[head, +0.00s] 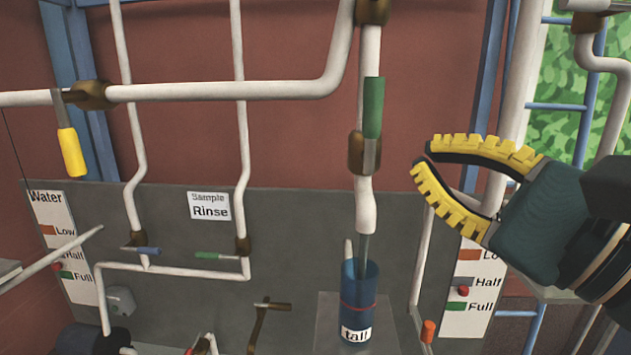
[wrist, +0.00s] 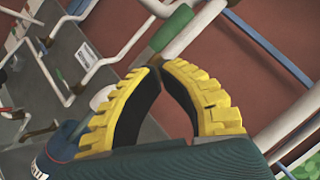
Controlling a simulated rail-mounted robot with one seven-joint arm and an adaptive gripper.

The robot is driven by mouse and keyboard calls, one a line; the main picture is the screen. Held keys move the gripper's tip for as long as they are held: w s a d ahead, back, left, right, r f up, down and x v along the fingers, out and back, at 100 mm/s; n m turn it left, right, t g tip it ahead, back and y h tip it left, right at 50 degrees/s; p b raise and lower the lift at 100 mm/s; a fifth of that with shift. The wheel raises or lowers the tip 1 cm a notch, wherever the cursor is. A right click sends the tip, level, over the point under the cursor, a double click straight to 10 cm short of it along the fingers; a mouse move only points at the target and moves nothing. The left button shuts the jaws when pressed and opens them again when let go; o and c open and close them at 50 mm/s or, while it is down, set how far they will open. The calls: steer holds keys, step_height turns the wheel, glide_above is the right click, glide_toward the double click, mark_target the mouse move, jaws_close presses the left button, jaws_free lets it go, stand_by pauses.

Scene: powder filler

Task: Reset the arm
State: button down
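My gripper (head: 422,157) has yellow toothed fingers and a dark teal body. It is in the right half of the head view, with its fingertips pointing left. The curved fingers come together at the tips, with only an empty hollow between them. It is right of the green-handled valve (head: 373,108) and apart from it, above and right of the blue cylinder labelled "tall" (head: 358,312). In the wrist view the fingertips (wrist: 157,68) also meet, and nothing is held. The green handle (wrist: 171,31) shows beyond them.
The blue cylinder stands on a grey platform (head: 323,335) under the white spout pipe (head: 366,207). A yellow handle (head: 72,151) hangs at the left. Blue (head: 147,251) and green (head: 208,256) handles are on lower pipes. A white pipe (head: 513,95) and label board (head: 468,322) are behind my gripper.

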steer(key=w+a+f+n+p, duration=0.2)
steer(key=w+a+f+n, duration=0.15)
steer(key=a+f, duration=0.9)
steer(key=s+a+f+n+t+h, duration=0.1)
steer(key=s+a+f+n+h, duration=0.15)
steer(key=s+n+h, duration=0.2)
steer(key=s+d+r+n+t+h, duration=0.3)
steer(key=s+d+r+n+h, duration=0.1)
steer(key=s+d+n+h, duration=0.3)
steer(key=shift+s+d+r+n+t, duration=0.3)
steer(key=shift+s+d+n, duration=0.3)
steer(key=shift+n, duration=0.6)
